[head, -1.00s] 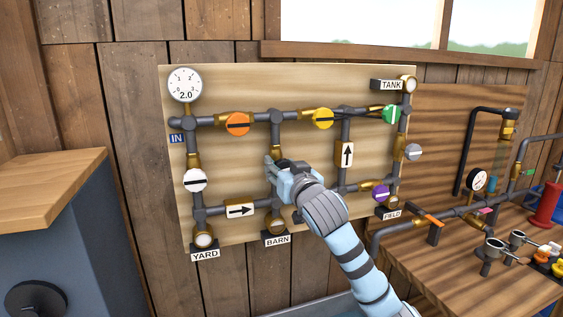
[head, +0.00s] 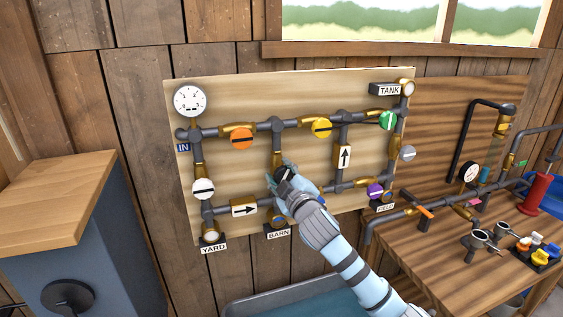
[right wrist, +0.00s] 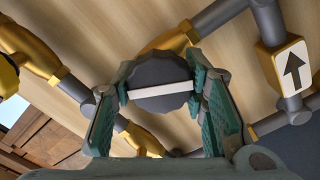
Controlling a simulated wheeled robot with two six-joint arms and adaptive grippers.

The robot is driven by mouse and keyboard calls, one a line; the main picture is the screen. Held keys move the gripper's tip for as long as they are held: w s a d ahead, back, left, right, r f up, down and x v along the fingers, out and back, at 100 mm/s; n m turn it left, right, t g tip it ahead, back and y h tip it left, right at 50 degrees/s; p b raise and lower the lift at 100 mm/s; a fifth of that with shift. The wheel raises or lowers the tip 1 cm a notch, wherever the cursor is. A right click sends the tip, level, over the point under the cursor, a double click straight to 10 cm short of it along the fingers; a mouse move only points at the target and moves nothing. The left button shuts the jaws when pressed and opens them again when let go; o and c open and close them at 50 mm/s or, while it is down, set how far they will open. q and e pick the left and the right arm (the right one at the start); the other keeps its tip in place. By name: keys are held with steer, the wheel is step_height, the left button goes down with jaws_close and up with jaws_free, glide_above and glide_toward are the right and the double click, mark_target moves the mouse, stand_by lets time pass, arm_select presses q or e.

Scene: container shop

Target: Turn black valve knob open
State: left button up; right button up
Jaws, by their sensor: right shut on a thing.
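The black valve knob (right wrist: 160,72) is large in the right wrist view, a dark round cap with a white bar running nearly level across that picture. My right gripper (right wrist: 162,90) is shut on it, one green-padded finger at each side. In the head view my right gripper (head: 287,172) is at the brass valve on the middle vertical pipe, above the BARN label (head: 278,234), and mostly covers the knob there. My left gripper is not in view.
The pipe board (head: 250,95) carries other knobs close by: orange (head: 241,138), yellow (head: 321,128), green (head: 387,120), white (head: 203,188) and purple (head: 375,190). A gauge (head: 190,101) sits at the upper left. A workbench (head: 440,240) with fittings is at the right, a cabinet (head: 60,200) at the left.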

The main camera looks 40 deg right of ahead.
steer(key=n+p, duration=0.1)
steer(key=n, duration=0.1)
steer(key=shift+n, duration=1.8)
steer(key=o, duration=1.2)
steer(key=shift+s+a+f, duration=0.1)
steer(key=shift+s+a, duration=0.05)
steer(key=shift+s, duration=0.05)
steer(key=v, duration=1.1)
steer(key=shift+s+a, duration=0.1)
steer(key=shift+s, duration=0.1)
